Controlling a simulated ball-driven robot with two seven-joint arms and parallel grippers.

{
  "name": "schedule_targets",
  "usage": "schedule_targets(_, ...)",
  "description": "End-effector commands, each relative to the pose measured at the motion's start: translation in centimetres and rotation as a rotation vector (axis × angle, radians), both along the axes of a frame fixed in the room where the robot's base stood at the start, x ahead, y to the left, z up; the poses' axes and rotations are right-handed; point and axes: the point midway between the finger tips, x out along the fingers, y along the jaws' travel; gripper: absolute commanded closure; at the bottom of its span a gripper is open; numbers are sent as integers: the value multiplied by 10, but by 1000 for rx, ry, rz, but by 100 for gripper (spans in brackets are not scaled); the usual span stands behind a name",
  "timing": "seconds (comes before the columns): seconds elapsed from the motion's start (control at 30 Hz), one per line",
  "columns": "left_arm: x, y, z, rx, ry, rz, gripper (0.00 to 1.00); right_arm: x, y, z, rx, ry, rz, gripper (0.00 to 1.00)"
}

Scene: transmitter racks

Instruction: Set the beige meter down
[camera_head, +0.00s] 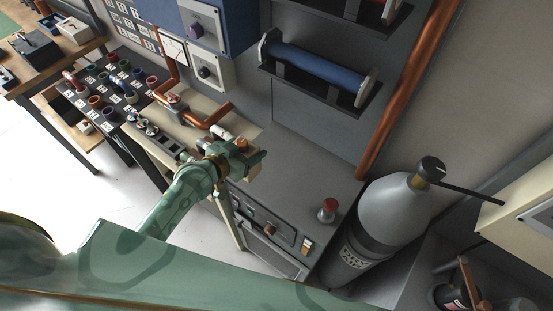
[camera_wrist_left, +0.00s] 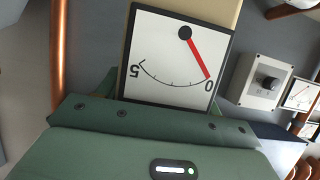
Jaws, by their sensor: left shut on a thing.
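The beige meter (camera_wrist_left: 175,58) fills the middle of the left wrist view. It has a square white dial with a black rim, a red needle near 0, and a beige casing showing behind the dial's top edge. My left gripper (camera_head: 250,158) is shut on the meter and holds it by the near edge of the grey cabinet top (camera_head: 305,165). In the head view the gripper and wrist hide most of the meter, and I cannot tell whether it touches the surface. My right gripper is not in view.
The cabinet top is bare right of the gripper, with a red-capped button (camera_head: 328,208) near its front right corner. A grey gas cylinder (camera_head: 392,210) stands at the right. A blue cylindrical part (camera_head: 315,70) sits on a bracket above.

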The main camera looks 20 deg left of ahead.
Motion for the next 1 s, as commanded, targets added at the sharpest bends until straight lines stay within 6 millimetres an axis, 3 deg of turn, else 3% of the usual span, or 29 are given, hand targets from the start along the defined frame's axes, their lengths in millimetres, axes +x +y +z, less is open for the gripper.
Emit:
schedule_targets(0.07, 16, -20, -8, -7, -2, 0, 70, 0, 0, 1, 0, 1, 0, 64)
schedule_targets(0.2, 31, -37, -43, -4, -1, 0, 69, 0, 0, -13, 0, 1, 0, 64)
schedule_targets(0.47, 44, -52, -66, -1, -3, 0, 69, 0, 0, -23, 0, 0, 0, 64)
schedule_targets(0.63, 45, -54, -94, 2, -2, 0, 69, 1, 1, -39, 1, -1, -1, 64)
schedule_targets(1.0, 45, -53, -99, 1, -3, 0, 69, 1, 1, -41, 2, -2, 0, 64)
